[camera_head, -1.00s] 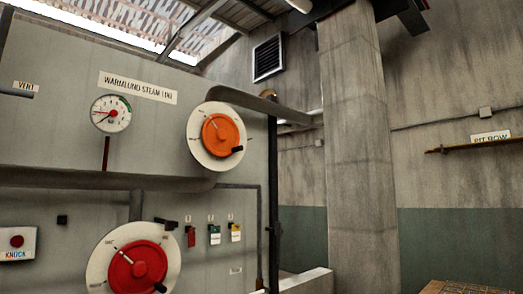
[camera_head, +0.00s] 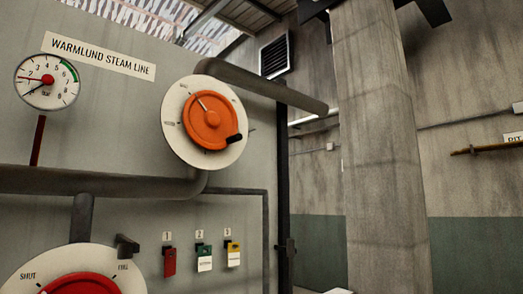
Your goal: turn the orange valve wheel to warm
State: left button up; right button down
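The orange valve wheel (camera_head: 212,122) sits on a round white dial plate (camera_head: 174,103) on the grey panel, right of centre. It has a black handle knob (camera_head: 234,138) at its lower right and a pale pointer line toward the upper left. Small marks ring the plate; a word at its left is too small to read surely. Neither of my grippers is in view.
A pressure gauge (camera_head: 47,82) and a "WARMLUND STEAM LINE" sign (camera_head: 100,57) are at upper left. A red wheel (camera_head: 82,287) is cut off at lower left. Pipes (camera_head: 100,181) cross the panel. Coloured tags (camera_head: 169,262) hang below. A concrete pillar (camera_head: 378,150) stands right.

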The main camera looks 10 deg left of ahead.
aim_at(210, 119)
jog(key=u, duration=0.3)
jog(key=i, duration=0.95)
jog(key=u, duration=0.55)
